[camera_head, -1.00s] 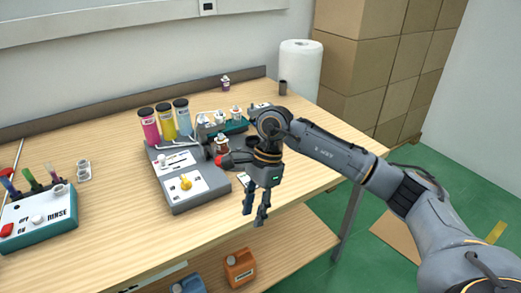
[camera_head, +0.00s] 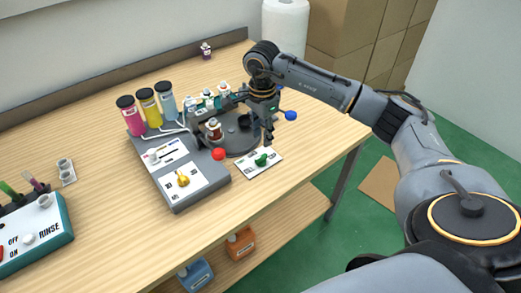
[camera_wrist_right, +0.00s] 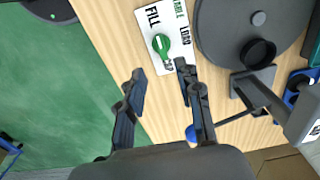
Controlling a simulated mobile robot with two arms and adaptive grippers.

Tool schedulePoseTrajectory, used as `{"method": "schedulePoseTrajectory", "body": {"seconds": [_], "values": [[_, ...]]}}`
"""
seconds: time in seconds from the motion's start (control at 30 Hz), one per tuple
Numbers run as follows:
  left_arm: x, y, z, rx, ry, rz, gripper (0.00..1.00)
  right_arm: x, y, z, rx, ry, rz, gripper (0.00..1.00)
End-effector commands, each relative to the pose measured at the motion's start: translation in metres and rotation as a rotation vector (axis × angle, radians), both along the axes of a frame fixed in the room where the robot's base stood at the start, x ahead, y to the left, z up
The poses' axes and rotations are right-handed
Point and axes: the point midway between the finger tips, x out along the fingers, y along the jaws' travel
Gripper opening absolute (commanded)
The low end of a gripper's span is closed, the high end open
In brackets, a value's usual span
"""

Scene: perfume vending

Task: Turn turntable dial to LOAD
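The turntable dial (camera_head: 262,160) is a green knob on a white label plate (camera_head: 250,171) lying on the table, at the front right of the grey machine. In the right wrist view the dial (camera_wrist_right: 161,45) sits among the words FILL, LOAD and a partly hidden one. Which word it points at I cannot tell for sure. My right gripper (camera_head: 268,136) points down just behind the dial in the head view. In the right wrist view my right gripper (camera_wrist_right: 161,72) is open and empty, its fingers apart, with the dial ahead between their directions. My left gripper is not in view.
The round dark turntable (camera_head: 238,140) stands close beside the plate. A red-knobbed lever (camera_head: 218,154) and a blue knob (camera_head: 291,115) lie on either side. A yellow dial (camera_head: 182,179) is on the grey machine. The table front is clear.

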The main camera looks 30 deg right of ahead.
Motion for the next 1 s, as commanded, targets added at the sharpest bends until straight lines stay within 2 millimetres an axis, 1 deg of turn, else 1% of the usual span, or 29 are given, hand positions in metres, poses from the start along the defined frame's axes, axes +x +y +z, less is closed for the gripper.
{"method": "schedulePoseTrajectory", "body": {"seconds": [0.03,0.2,0.3,0.4,0.6,0.83,0.87,0.9,0.97,1.0], "values": [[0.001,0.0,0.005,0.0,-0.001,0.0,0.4,-0.002,0.001,-0.011,0.001,0.007,0.001,0.35],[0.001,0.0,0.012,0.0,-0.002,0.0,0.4,-0.001,0.001,-0.046,0.002,0.004,0.001,0.35],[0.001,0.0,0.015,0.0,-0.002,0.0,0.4,-0.001,0.001,-0.062,0.001,0.003,0.001,0.35],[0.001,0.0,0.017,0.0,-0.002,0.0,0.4,0.0,0.001,-0.074,0.003,0.003,0.001,0.35],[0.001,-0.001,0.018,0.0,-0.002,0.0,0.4,0.0,0.001,-0.085,0.001,0.0,0.002,0.35],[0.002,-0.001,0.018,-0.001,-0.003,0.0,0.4,0.0,0.001,-0.086,0.001,-0.001,0.002,0.35],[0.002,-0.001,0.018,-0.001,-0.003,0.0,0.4,0.0,0.001,-0.086,0.001,-0.001,0.002,0.31],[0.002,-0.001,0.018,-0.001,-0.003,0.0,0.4,0.0,0.001,-0.086,0.001,-0.001,0.002,0.23],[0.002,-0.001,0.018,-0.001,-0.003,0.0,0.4,0.0,0.001,-0.085,0.001,-0.001,0.002,0.1],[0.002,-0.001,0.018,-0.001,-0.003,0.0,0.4,0.0,0.001,-0.085,0.001,-0.001,0.002,0.02]]}}
